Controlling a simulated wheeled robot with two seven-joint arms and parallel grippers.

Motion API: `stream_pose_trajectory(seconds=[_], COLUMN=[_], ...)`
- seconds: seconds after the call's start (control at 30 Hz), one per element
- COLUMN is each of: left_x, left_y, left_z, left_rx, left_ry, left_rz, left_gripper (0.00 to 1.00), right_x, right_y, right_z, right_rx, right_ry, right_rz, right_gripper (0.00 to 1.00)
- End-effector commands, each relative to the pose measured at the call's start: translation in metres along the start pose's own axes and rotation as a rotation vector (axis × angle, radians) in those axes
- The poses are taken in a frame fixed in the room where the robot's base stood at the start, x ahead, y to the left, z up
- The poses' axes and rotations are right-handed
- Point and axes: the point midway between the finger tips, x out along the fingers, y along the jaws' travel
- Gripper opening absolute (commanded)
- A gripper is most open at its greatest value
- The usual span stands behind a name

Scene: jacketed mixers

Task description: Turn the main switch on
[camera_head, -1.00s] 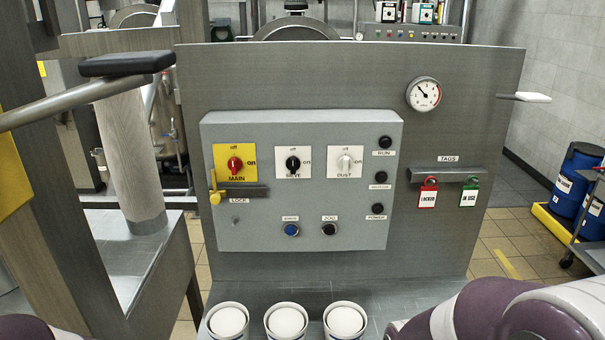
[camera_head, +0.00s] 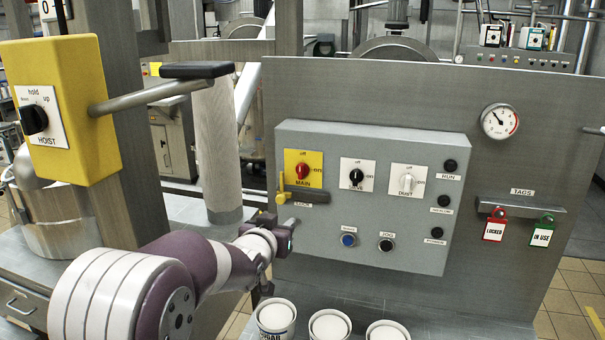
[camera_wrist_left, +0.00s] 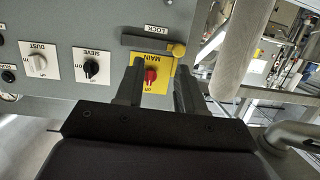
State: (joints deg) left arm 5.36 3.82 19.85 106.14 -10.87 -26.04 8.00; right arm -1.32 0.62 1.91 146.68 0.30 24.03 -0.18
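The main switch (camera_head: 303,170) is a red knob on a yellow plate marked "off" at the top and "on" at the right, on a grey control box (camera_head: 375,235). The knob appears to stand upright toward "off". In the left wrist view the red knob (camera_wrist_left: 151,74) shows upside down, between the fingers as seen from the wrist. My left gripper (camera_head: 290,224) is below and left of the switch, in front of the box. In the wrist view its two fingers (camera_wrist_left: 160,76) are apart and empty. My right gripper is out of view.
A yellow lock piece (camera_head: 282,194) with a grey bar sits just below the main switch. The sieve (camera_head: 356,175) and dust (camera_head: 406,184) knobs are to its right. A yellow hoist box (camera_head: 75,120) stands at left. White tubs (camera_head: 330,327) stand below the box.

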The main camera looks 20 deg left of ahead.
Motion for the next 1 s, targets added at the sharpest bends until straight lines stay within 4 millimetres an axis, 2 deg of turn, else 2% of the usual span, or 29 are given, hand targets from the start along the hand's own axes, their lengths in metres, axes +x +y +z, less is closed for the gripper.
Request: stream_pose_trajectory(seconds=[0.03, 0.1, 0.2, 0.27, 0.37, 0.5, 0.7, 0.8, 1.0], left_x=[0.004, 0.005, 0.009, 0.017, 0.039, 0.076, 0.113, 0.122, 0.127], left_y=[0.0, 0.003, 0.005, 0.005, 0.006, 0.008, 0.009, 0.01, 0.01], left_z=[-0.022, -0.048, -0.067, -0.071, -0.079, -0.088, -0.095, -0.095, -0.094], left_rx=[-0.001, -0.003, -0.005, -0.005, -0.006, -0.005, -0.005, -0.005, -0.005], left_ry=[0.085, 0.188, 0.248, 0.251, 0.248, 0.246, 0.246, 0.247, 0.247], left_rz=[0.01, 0.028, 0.041, 0.042, 0.042, 0.042, 0.041, 0.041, 0.041], left_gripper=[0.38, 0.38, 0.38, 0.38, 0.38, 0.38, 0.38, 0.38, 0.38], right_x=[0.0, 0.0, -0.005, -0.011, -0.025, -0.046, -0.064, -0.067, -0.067], right_y=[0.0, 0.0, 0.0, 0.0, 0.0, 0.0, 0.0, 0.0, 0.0], right_z=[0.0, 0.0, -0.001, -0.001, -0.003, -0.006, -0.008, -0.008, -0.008], right_rx=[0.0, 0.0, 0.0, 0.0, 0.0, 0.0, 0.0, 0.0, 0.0], right_ry=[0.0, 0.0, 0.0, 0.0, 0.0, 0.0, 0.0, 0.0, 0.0], right_rz=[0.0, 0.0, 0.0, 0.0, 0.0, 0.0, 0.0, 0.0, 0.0], right_gripper=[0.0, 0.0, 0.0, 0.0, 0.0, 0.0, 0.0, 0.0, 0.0])
